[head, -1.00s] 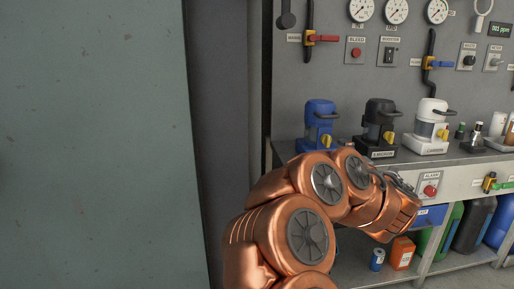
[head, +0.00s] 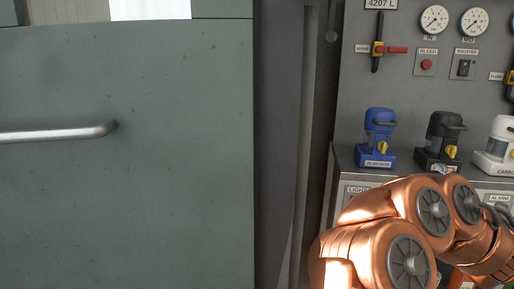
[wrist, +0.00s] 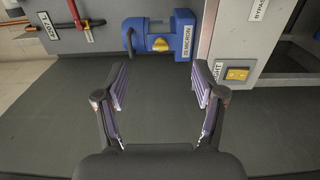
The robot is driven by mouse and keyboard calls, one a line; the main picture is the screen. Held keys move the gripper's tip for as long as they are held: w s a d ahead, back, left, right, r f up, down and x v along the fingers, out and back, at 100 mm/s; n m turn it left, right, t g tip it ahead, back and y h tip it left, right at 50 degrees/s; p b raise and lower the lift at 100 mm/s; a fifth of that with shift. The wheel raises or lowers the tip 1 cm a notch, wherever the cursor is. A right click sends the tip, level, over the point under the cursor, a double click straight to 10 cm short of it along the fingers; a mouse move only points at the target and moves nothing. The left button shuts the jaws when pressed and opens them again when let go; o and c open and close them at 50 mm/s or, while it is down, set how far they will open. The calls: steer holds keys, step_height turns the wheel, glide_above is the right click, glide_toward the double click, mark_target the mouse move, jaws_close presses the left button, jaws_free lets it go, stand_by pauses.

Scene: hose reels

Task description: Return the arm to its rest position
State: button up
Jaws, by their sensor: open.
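My copper-coloured arm is folded at the lower right of the head view, in front of the bench. My gripper (wrist: 159,76) shows in the wrist view with its two fingers spread apart and nothing between them. Beyond the fingertips in that view is a blue filter unit labelled MICRON (wrist: 164,36) with a yellow knob, apart from the fingers. In the head view the gripper itself is not clearly visible; my arm links and the right picture edge hide that area.
A large green-grey door (head: 130,200) with a metal bar handle (head: 60,133) fills the left. The bench carries the blue unit (head: 378,140), a black unit (head: 442,140) and a white unit (head: 497,148). Gauges and a red-handled valve (head: 390,49) are on the panel behind.

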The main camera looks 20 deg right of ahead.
steer(key=w+a+r+m+g+h+p, duration=0.25)
steer(key=a+r+m+g+p, duration=0.5)
steer(key=r+m+p, duration=0.55)
steer(key=s+a+f+g+y+p, duration=0.15)
steer(key=a+y+p, duration=0.4)
steer(key=a, duration=0.75)
steer(key=s+a+f+g+y+p, duration=0.1)
steer(key=s+a+g+y+p, duration=0.2)
steer(key=a+p, duration=0.8)
steer(key=s+a+r+g+y+p, duration=0.2)
steer(key=s+a, duration=0.5)
steer(key=a, duration=0.2)
steer(key=s+a+r+n+g+y+p, duration=0.1)
steer(key=s+a+g+y+p, duration=0.1)
steer(key=s+a, duration=0.4)
steer(key=a, duration=0.3)
steer(key=shift+s+r+n+g, duration=0.3)
steer(key=shift+s+r+g, duration=0.05)
steer(key=shift+s+g, duration=0.05)
steer(key=shift+a, duration=0.1)
